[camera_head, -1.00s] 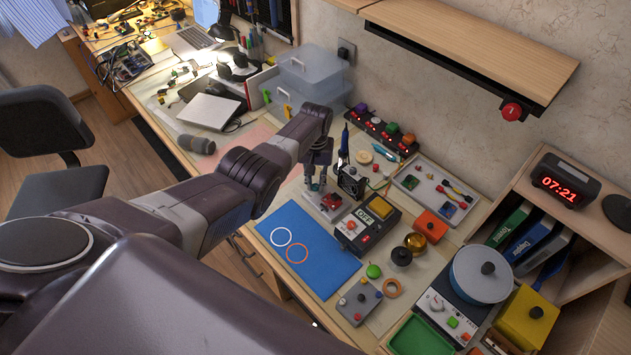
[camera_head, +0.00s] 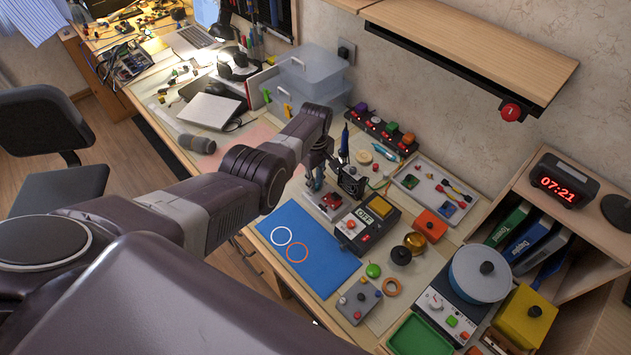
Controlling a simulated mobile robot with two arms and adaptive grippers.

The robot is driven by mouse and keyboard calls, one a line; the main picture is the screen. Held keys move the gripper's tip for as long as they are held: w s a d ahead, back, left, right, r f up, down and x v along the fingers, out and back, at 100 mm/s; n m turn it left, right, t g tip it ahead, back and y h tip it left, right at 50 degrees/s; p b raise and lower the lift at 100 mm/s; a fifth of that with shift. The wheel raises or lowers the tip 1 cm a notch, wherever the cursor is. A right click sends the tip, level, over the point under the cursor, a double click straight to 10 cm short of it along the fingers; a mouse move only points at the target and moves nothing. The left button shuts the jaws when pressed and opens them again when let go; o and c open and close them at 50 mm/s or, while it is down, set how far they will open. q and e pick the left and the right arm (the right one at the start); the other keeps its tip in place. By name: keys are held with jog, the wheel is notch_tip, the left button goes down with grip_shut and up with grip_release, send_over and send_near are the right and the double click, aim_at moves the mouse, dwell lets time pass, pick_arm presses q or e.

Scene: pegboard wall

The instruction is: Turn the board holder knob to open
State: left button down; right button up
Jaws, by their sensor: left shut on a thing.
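The board holder (camera_head: 325,207) stands on the desk behind the blue mat, with a small red board (camera_head: 331,200) on it. My left gripper (camera_head: 316,184) points down at the holder's left end. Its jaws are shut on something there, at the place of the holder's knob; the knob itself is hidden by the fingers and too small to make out. My left arm crosses the view from the lower left. My right gripper is not in view.
A small black fan (camera_head: 351,183) stands close to the right of the gripper. A shelf (camera_head: 470,50) overhangs at the upper right.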

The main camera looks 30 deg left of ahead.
pick_arm(q)
jog(key=shift+r+n, duration=0.1)
jog(key=shift+n, duration=1.1)
jog(key=shift+w, duration=0.1)
jog(key=c, duration=1.8)
grip_release()
notch_tip(320, 180, up, 12)
